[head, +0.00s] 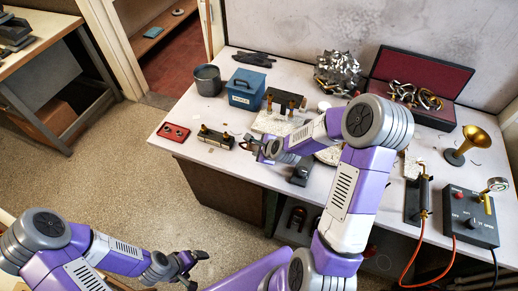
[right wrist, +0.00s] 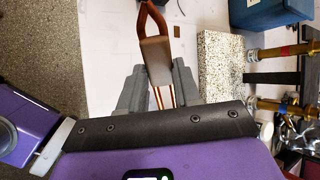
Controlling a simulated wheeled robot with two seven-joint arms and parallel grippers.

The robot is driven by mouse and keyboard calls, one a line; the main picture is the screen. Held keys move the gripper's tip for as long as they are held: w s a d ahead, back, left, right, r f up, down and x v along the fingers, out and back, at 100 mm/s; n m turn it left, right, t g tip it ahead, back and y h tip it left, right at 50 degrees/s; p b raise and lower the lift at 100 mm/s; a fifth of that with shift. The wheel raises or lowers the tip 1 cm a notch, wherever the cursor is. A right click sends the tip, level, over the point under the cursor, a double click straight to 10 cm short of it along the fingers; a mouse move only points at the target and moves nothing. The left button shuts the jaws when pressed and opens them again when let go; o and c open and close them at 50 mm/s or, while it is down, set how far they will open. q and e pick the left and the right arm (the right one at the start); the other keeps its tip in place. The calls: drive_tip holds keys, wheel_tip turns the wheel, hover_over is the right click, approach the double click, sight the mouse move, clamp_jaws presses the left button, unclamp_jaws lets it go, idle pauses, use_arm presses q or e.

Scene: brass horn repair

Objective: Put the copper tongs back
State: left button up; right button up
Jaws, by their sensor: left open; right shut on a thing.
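My right gripper (head: 258,146) is over the front left part of the white bench. In the right wrist view its grey fingers (right wrist: 158,88) are shut on the copper tongs (right wrist: 155,48). The tongs have a brown looped end pointing away from the gripper, a wider brown middle and thin copper-coloured legs running back between the fingers. In the head view the tongs are small and hard to make out beside the fingers. A blue lidded box marked with a white label (head: 246,88) stands behind the gripper. My left gripper (head: 187,266) is open and empty, low over the floor, away from the bench.
A dark block with brass fittings (head: 216,137) and a red tray (head: 173,132) lie left of the gripper. A speckled slab (right wrist: 220,65) and a stand with brass rods (right wrist: 288,78) are close on its right. A grey pot (head: 207,80) stands further back.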

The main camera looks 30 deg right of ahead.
drive_tip(key=shift+f, duration=0.1)
drive_tip(key=o, duration=1.1)
drive_tip(key=shift+c, duration=0.2)
